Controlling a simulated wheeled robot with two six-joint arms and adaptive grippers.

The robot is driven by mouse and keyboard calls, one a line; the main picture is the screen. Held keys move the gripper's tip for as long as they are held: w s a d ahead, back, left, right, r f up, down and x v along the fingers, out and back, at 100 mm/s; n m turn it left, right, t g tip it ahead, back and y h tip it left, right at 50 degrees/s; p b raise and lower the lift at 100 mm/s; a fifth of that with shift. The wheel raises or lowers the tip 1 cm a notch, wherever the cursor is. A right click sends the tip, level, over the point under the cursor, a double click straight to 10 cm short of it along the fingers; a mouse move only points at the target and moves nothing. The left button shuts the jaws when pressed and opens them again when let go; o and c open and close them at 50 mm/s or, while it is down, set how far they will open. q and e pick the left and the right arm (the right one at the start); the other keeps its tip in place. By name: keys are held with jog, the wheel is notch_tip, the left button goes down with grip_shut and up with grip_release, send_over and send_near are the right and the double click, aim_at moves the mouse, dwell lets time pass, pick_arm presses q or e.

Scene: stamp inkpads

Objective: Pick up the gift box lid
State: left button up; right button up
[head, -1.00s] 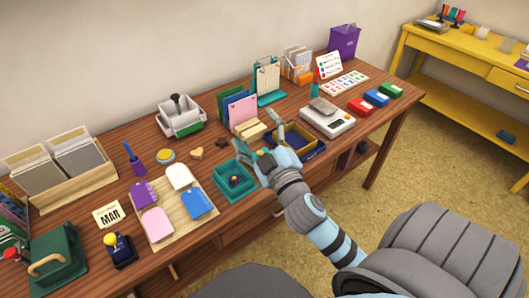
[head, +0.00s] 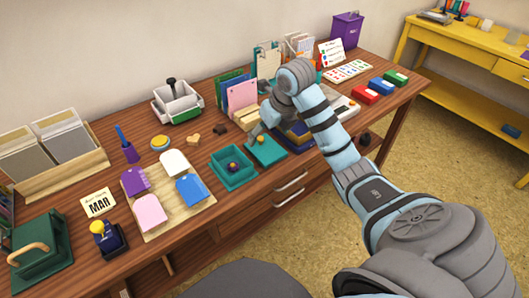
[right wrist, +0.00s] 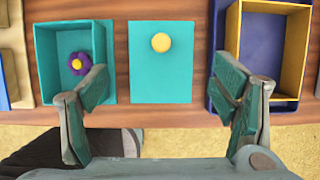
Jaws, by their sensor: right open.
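The gift box lid, a flat teal square (head: 268,152) with a round yellow knob, lies on the wooden desk just right of the open teal gift box (head: 231,178). In the right wrist view the lid (right wrist: 160,85) lies centred between my open fingers, with the box (right wrist: 70,40) to its left. My right gripper (right wrist: 160,105) is open and empty, pointing down over the lid's near side. In the head view the right gripper (head: 266,128) is partly hidden by its own wrist. My left gripper is out of view.
A purple flower-like piece with a yellow centre (right wrist: 80,63) sits in the teal box. A navy tray with a yellow inner rim (right wrist: 235,30) stands close right of the lid. Folders (head: 240,96) stand behind.

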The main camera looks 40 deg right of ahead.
aim_at(263, 146)
jog(key=b+x, duration=0.1)
jog(key=x, duration=0.4)
jog(key=shift+s+f+b, duration=0.15)
jog(key=shift+f+b, duration=0.2)
jog(key=shift+b, duration=0.05)
jog(key=shift+f, duration=0.25)
jog(key=shift+w, duration=0.2)
jog(key=shift+r, duration=0.1)
jog(key=c, duration=0.6)
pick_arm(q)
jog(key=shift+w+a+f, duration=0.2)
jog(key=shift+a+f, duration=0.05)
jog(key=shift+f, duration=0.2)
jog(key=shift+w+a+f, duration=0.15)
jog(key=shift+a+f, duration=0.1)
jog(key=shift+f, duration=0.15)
pick_arm(e)
jog(key=shift+c, duration=0.5)
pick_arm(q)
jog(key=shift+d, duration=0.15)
